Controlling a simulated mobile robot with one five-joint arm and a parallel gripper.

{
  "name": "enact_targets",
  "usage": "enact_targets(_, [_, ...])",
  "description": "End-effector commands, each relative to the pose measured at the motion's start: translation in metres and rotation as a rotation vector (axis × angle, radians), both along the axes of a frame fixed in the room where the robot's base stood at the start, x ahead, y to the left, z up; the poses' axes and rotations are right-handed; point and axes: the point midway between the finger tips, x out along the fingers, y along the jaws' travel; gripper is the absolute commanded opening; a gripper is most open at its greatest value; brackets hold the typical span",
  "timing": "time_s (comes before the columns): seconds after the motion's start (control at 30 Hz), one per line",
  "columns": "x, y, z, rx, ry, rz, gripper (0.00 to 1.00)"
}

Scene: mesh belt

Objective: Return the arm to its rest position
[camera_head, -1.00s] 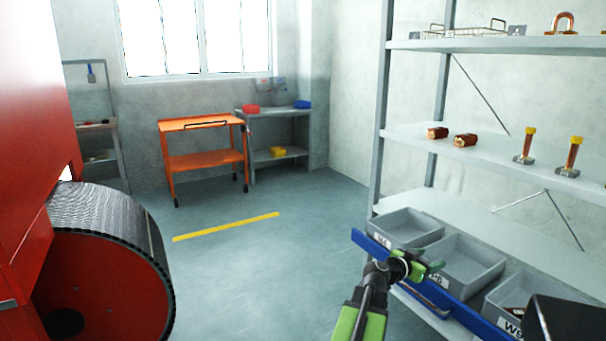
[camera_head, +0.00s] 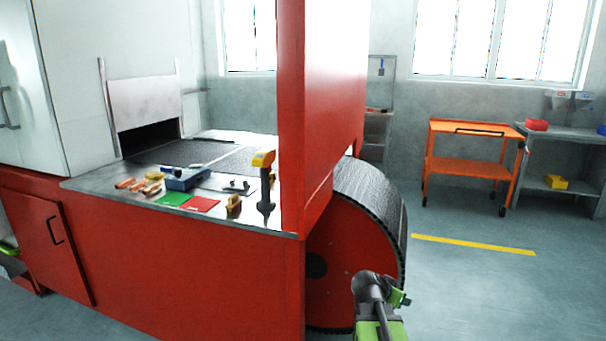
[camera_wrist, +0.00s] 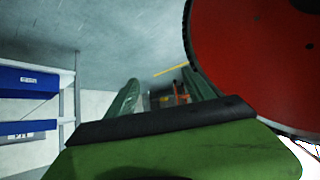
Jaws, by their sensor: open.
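My arm with its green and black links reaches forward at the bottom of the head view, and my gripper (camera_head: 398,298) is at its far end, in front of the red belt drum (camera_head: 345,262). In the wrist view my gripper (camera_wrist: 160,98) shows two green fingers spread apart, with nothing between them. The drum's red side fills the upper right of the wrist view. The gap between my arm and the drum is hard to judge.
A red machine (camera_head: 190,270) with a mesh belt (camera_head: 230,155) stands at left, with tools and small parts on its metal ledge. An orange cart (camera_head: 470,168) and a grey shelf (camera_head: 570,150) stand at the back right. The floor (camera_head: 480,290) at right is clear.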

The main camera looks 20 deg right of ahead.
Motion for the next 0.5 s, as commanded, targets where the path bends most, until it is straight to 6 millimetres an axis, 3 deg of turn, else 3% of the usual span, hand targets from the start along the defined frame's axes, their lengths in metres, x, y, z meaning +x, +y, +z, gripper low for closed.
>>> enact_targets(0.03, [0.012, 0.043, -0.008, 0.034, 0.037, 0.068, 0.62])
enact_targets(0.2, [0.021, 0.174, -0.039, 0.156, 0.204, 0.299, 0.62])
enact_targets(0.3, [0.011, 0.234, -0.054, 0.222, 0.311, 0.427, 0.62])
enact_targets(0.4, [-0.009, 0.281, -0.067, 0.301, 0.431, 0.559, 0.62])
enact_targets(0.5, [-0.043, 0.312, -0.079, 0.415, 0.585, 0.725, 0.62])
